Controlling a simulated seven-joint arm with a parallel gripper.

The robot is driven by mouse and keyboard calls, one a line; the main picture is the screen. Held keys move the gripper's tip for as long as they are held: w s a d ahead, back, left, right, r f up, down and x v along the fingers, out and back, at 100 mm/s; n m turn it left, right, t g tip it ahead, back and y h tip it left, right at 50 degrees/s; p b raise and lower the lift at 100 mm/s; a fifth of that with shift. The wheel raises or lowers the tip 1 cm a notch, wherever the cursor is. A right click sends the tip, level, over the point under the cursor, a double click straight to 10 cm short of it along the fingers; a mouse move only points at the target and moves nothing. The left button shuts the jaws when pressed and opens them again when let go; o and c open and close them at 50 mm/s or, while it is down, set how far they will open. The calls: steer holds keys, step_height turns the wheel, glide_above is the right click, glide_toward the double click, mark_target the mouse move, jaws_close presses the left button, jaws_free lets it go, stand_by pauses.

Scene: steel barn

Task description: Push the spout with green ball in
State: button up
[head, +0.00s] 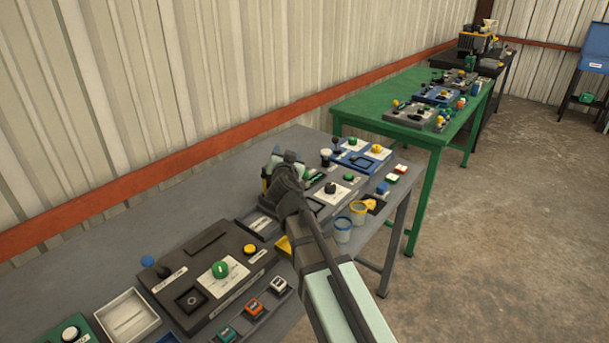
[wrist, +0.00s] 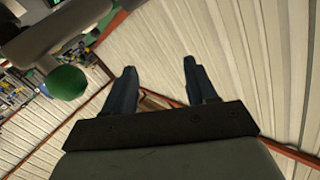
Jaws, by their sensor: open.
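A green ball (wrist: 67,82) shows at the left in the wrist view, close to the camera. It sits at the end of a grey, blurred part, likely the spout (wrist: 62,36), which runs along the top left. My gripper (wrist: 159,66) is open, its two dark fingers apart with nothing between them. The ball is to the left of the left finger, outside the jaws, with a visible gap. In the head view my arm reaches over the grey table, and its wrist hides the gripper and most of the device there. I cannot pick out the green ball in that view.
The grey table (head: 108,262) holds a black panel with a green knob (head: 220,269), a white tray (head: 127,318) and a blue panel (head: 352,160). A corrugated wall (head: 150,100) runs close behind. A green table (head: 375,103) stands farther back.

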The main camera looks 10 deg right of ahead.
mark_target(305, 174)
steer(key=s+a+f+g+h, duration=0.1)
steer(key=s+f+h, duration=0.1)
steer(key=s+h, duration=0.35)
steer(key=s+a+f+g+h, duration=0.1)
steer(key=s+a+f+h, duration=0.15)
steer(key=s, duration=0.65)
steer(key=shift+h, duration=0.4)
steer(key=x, duration=1.4)
steer(key=shift+s+d+f, duration=0.15)
steer(key=shift+d+f, duration=0.05)
steer(key=shift+d, duration=0.2)
jaws_close()
